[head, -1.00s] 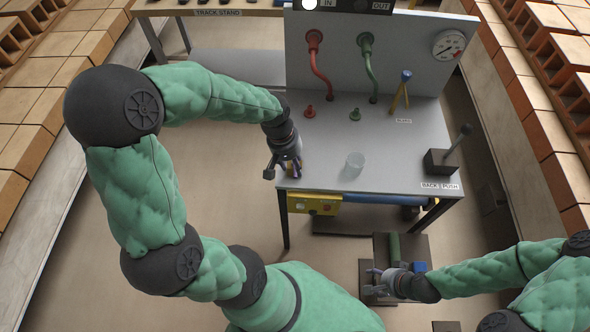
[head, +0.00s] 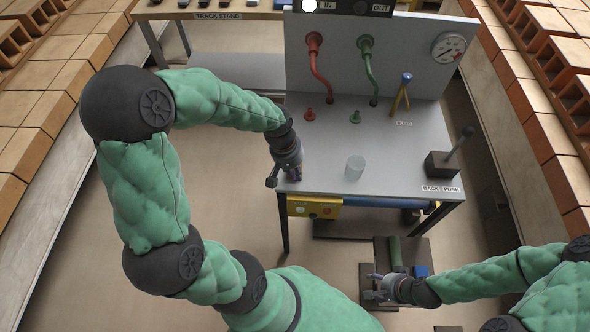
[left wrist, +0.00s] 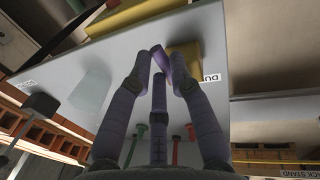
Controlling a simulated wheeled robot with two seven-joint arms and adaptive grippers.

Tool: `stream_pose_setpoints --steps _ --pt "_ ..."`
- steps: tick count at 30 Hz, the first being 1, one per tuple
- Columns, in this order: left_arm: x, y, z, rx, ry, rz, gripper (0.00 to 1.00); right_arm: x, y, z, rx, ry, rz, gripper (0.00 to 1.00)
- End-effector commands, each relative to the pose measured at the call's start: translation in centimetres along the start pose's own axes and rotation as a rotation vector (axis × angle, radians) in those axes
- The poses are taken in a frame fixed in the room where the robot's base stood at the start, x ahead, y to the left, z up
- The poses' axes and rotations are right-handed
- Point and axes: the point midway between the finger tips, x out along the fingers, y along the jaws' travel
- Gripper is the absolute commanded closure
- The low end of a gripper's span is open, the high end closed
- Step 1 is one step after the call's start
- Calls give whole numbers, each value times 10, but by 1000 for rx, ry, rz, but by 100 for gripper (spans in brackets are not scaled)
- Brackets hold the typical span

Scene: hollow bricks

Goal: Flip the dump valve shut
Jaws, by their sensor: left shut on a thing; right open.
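The dump valve's yellow part (left wrist: 186,58) shows in the left wrist view, on the grey bench top beside a partly covered label that starts "DU". My left gripper (left wrist: 163,58) has its purple-grey fingers drawn together at this part, shut on the valve's lever; the fingers hide most of it, so its angle cannot be told. In the head view my left gripper (head: 292,174) is low over the bench's near left corner and covers the valve. My right gripper (head: 372,287) is open and empty, low at the lower right, apart from the bench.
A clear cup (head: 355,167) stands on the bench top (head: 325,150) right of the left gripper. A black box with a lever (head: 441,163) is at the right edge. Red (head: 320,70) and green (head: 369,70) pipes and a gauge (head: 448,46) are at the back.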

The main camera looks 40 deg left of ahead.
Motion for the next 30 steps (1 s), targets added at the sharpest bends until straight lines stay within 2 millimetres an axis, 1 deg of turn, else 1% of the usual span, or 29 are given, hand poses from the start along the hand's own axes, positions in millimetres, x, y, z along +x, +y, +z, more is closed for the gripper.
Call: stream_pose_setpoints --steps 6,17,18,19,20,30 --pt "-2 -4 0 88 -20 -2 100 -9 -3 0 0 0 0 43" --pt "-1 -5 0 108 -23 -1 100 -9 -3 0 0 0 0 43" --pt "-1 -5 0 108 -23 -1 68 -9 -3 0 0 0 0 43" --pt "-1 -5 0 108 -23 -1 60 -9 -3 0 0 0 0 43" --pt "-1 -5 0 108 -23 -1 55 -9 -3 0 0 0 0 43" --pt "-2 -5 0 108 -21 -1 55 -9 -3 0 0 0 0 43"
